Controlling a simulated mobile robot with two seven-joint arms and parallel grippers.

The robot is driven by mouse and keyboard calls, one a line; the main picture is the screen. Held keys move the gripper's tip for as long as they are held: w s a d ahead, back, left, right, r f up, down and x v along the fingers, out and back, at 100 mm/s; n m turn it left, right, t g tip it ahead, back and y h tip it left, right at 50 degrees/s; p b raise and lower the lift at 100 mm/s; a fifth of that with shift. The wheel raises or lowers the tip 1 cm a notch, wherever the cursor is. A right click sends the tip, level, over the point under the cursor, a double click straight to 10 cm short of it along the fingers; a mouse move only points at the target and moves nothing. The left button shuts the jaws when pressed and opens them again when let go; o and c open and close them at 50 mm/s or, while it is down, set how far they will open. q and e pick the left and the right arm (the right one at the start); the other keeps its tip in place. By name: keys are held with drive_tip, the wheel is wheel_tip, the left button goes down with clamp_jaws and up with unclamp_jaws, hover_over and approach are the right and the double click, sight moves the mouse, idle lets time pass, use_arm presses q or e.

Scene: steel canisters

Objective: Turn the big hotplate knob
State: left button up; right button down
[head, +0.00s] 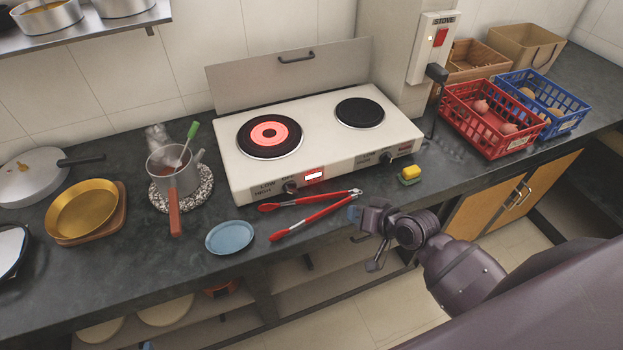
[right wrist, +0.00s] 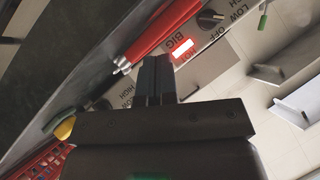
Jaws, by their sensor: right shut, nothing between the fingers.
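The white two-burner hotplate (head: 330,165) stands on the dark counter. Its left, larger burner (head: 269,135) glows red and its right, smaller burner (head: 359,113) is dark. The big burner's black knob (head: 290,187) is on the front panel at the left, beside a lit red indicator (head: 314,176). This knob also shows at the top of the right wrist view (right wrist: 210,18), near the BIG label. The other knob (head: 386,157) is at the panel's right. My right gripper (head: 360,214) is shut and empty in front of the hotplate, apart from both knobs. My left gripper is out of view.
Red-handled tongs (head: 310,214) lie between the hotplate and the counter edge. A blue plate (head: 230,237) and a pot (head: 178,180) are to the left. A yellow sponge (head: 410,173) and a red basket (head: 490,118) are to the right. A wall switch (head: 434,48) is behind.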

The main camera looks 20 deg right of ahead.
sight(297, 190)
drive_tip(key=w+r+m+g+y+p, duration=0.1)
drive_tip(key=w+r+y+p, duration=0.1)
drive_tip(key=w+r, duration=0.4)
drive_tip(key=x, duration=0.5)
drive_tip(key=a+x, duration=0.1)
drive_tip(key=x, duration=0.2)
drive_tip(key=shift+a+r+b, duration=0.1)
drive_tip(key=shift+a+b, duration=0.15)
drive_tip(key=shift+b, duration=0.15)
drive_tip(key=shift+a+f, duration=1.05)
drive_tip(key=shift+a, duration=0.05)
drive_tip(key=shift+a+f, duration=0.3)
drive_tip(key=shift+f, duration=0.1)
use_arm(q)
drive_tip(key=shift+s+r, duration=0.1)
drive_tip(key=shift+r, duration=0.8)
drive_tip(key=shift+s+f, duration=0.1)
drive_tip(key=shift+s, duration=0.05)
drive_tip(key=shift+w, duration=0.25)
use_arm(e)
drive_tip(key=shift+f, duration=0.15)
